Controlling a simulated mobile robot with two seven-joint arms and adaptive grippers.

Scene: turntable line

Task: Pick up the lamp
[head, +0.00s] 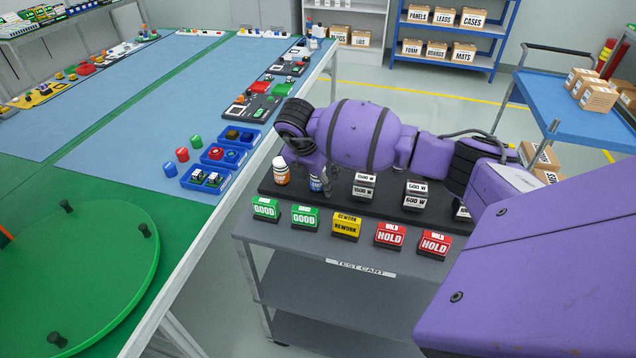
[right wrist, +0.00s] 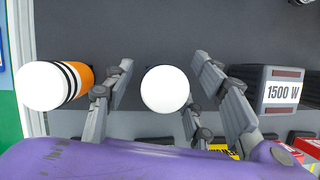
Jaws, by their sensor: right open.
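My right gripper (head: 316,172) is over the left end of the black board on the test cart. In the right wrist view its fingers (right wrist: 162,75) are open, one on each side of a round white lamp top (right wrist: 166,91), with gaps showing. This lamp has a blue and white body (head: 318,184) in the head view, partly hidden by the gripper. A second lamp, orange and white with dark bands (head: 281,171), stands just to its left; it also shows in the right wrist view (right wrist: 55,85). My left gripper is not in view.
Blocks marked 1500 W (head: 363,190) and 600 W (head: 415,201) stand right of the lamps. Green, yellow and red label blocks (head: 346,228) line the cart's (head: 300,248) front. A table with blue bins (head: 222,184) and a green turntable (head: 85,270) is at left.

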